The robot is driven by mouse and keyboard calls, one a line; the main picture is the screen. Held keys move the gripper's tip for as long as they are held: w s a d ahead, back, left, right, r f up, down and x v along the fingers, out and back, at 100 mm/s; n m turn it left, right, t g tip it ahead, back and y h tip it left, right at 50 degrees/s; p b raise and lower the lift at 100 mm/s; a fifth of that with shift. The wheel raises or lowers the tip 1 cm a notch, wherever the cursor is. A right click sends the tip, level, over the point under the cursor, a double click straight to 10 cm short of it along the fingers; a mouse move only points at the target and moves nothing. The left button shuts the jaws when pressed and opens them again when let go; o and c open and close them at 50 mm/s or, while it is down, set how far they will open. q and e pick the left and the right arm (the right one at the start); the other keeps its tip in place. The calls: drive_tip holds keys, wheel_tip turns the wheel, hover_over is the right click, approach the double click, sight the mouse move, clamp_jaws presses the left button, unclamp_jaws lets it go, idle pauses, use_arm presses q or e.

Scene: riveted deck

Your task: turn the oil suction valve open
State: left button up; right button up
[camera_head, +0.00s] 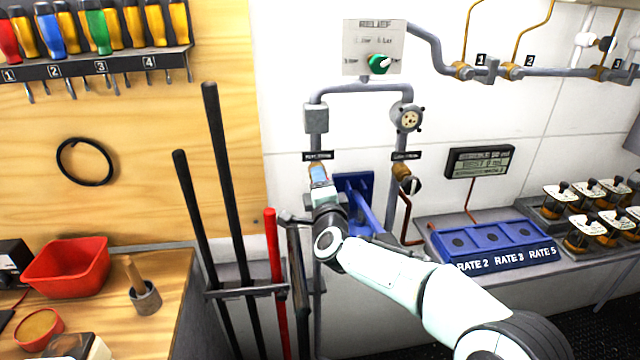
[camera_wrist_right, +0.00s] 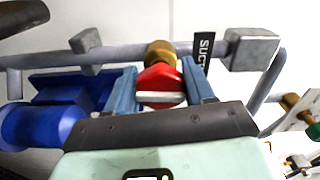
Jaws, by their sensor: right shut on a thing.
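The oil suction valve is a red knob (camera_wrist_right: 160,76) with a white bar across it and a brass body (camera_wrist_right: 160,52) on a grey pipe. A black label beside it reads "SUCT" in the right wrist view, the rest cut off. My right gripper (camera_wrist_right: 160,90) is shut on the knob, with a blue-grey finger on each side. In the head view my right gripper (camera_head: 320,176) reaches the left vertical pipe just below a small black label (camera_head: 318,155), hiding the knob there. My left gripper is in neither view.
Beside my right gripper stands a blue pump (camera_head: 352,190). A second valve (camera_head: 404,174) with a dark knob is right of it. Long bars in a rack (camera_head: 245,290) stand close on the left. A blue "RATE" tray (camera_head: 490,243) lies right of my arm.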

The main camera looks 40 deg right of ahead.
drive_tip(key=shift+n, duration=0.4)
drive_tip(key=shift+f, duration=0.1)
drive_tip(key=o, duration=1)
drive_tip(key=b+v, duration=0.1)
drive_tip(key=v, duration=1.2)
drive_tip(key=shift+s+a, duration=0.15)
drive_tip(key=shift+s, duration=0.05)
